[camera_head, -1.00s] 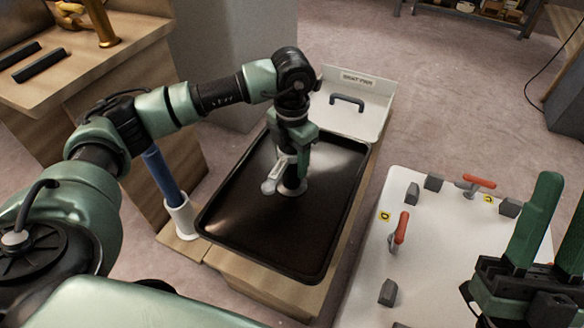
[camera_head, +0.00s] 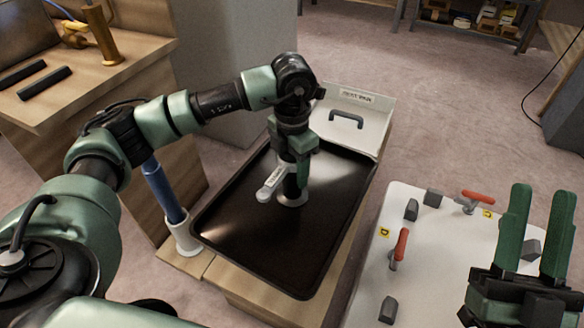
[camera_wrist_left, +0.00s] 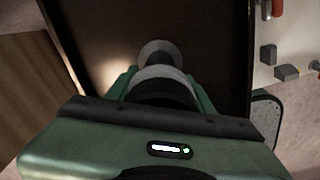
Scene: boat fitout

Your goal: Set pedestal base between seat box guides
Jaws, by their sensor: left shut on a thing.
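My left gripper (camera_head: 292,168) points down over a black tray (camera_head: 250,235) and is shut on the pedestal base. The pedestal base is a dark upright post with a pale round flange (camera_head: 291,199) and a light grey lever (camera_head: 270,185). In the left wrist view the flange (camera_wrist_left: 160,52) shows beyond the fingers; I cannot tell whether it touches the tray. Two black bars (camera_head: 22,75) (camera_head: 43,83), apparently the seat box guides, lie parallel on a wooden box (camera_head: 90,95) at the upper left. My right gripper (camera_head: 541,192) is open and empty at the right.
A blue cylinder (camera_head: 165,190) stands in a white holder left of the tray. A white board (camera_head: 365,300) at right carries grey blocks and red-handled clamps. A gold post (camera_head: 103,45) stands beyond the bars.

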